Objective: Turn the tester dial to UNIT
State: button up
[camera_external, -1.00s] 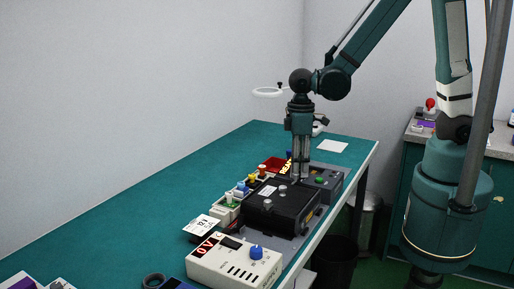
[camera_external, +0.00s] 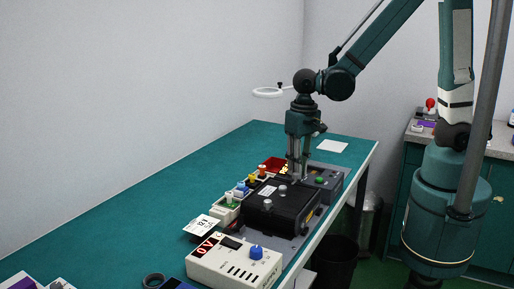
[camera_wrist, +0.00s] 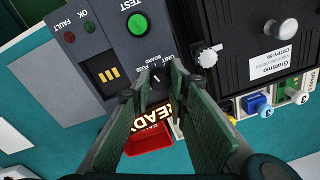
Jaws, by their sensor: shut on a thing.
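The grey tester (camera_wrist: 105,50) shows in the wrist view with a green TEST button (camera_wrist: 138,24), OK and FAULT lamps, and a small dark dial (camera_wrist: 157,77) with a pale mark. Small lettering, including UNIT, BOARD and FUSE, is printed beside the dial. I cannot tell exactly which label the mark faces. My gripper (camera_wrist: 162,72) has its two green fingers closed in on either side of the dial and shut on it. The fingers hide part of the dial. In the external view my gripper (camera_external: 298,178) points straight down at the tester (camera_external: 325,178), and the dial is hidden.
A black unit (camera_external: 285,205) with knobs stands right beside the tester. Coloured connectors (camera_external: 242,190) line its left side, with a red tray (camera_external: 273,164) behind. A beige meter (camera_external: 232,265) with a blue knob is in front. The table's left side is mostly clear.

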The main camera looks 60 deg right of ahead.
jog(key=shift+m, duration=1)
jog(key=o, duration=0.6)
jog(key=shift+r, duration=0.15)
jog(key=r, duration=1.1)
jog(key=shift+s+d+r, duration=0.15)
jog(key=shift+d+r, duration=0.1)
jog(key=shift+r, duration=0.1)
